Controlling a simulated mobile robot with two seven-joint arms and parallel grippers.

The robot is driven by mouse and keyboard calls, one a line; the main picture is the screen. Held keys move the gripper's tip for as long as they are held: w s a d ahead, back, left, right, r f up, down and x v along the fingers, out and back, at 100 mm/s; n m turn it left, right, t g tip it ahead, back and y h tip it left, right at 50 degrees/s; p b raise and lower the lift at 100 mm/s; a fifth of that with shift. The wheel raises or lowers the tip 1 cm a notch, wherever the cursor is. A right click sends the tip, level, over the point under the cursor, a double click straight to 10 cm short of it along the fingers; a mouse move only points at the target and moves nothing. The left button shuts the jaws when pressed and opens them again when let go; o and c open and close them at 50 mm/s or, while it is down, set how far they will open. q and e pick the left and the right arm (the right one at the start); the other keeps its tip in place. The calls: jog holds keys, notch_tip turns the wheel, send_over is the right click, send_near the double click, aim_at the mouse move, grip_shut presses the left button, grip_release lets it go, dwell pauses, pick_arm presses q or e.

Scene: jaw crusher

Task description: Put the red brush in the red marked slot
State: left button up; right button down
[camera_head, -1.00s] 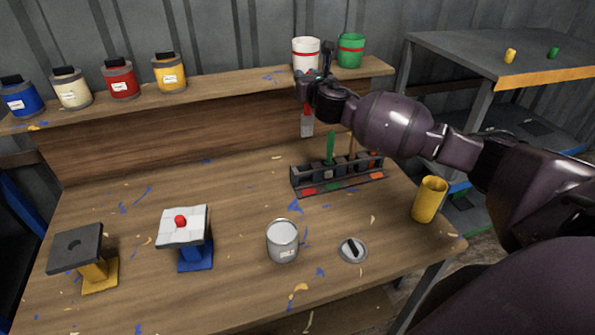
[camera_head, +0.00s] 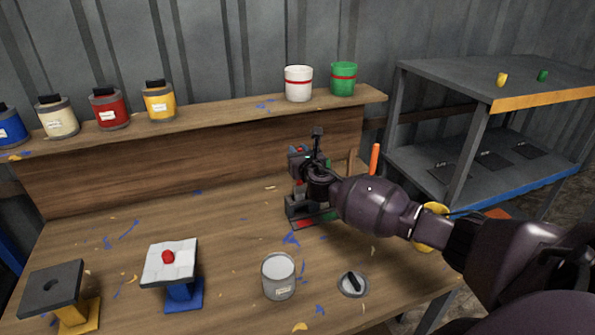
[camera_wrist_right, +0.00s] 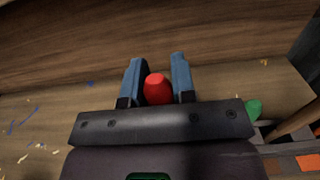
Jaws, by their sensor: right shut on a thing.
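My right gripper (camera_head: 303,165) is shut on the red brush, over the left end of the dark brush rack (camera_head: 292,208). In the wrist view the brush's red handle end (camera_wrist_right: 157,88) sits between the two fingers (camera_wrist_right: 157,82). In the head view my gripper hides most of the brush, so I cannot tell whether its lower end is inside the slot. The red mark (camera_head: 303,224) shows on the rack's front at the left, with a green mark beside it. My left gripper is out of view.
A green brush handle (camera_wrist_right: 254,110) stands right of my gripper in the wrist view. An orange handle (camera_head: 375,160) rises behind my arm. A yellow cup (camera_head: 430,208) is partly hidden by my arm. A metal can (camera_head: 279,278) and a lid (camera_head: 352,284) stand in front.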

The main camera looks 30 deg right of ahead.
notch_tip(320, 180, down, 5)
jog(key=shift+r+b, duration=0.1)
jog(key=shift+b, duration=0.65)
jog(key=c, duration=1.4)
grip_release()
jog(key=shift+f, duration=0.2)
jog(key=o, duration=0.5)
jog(key=shift+c, duration=0.2)
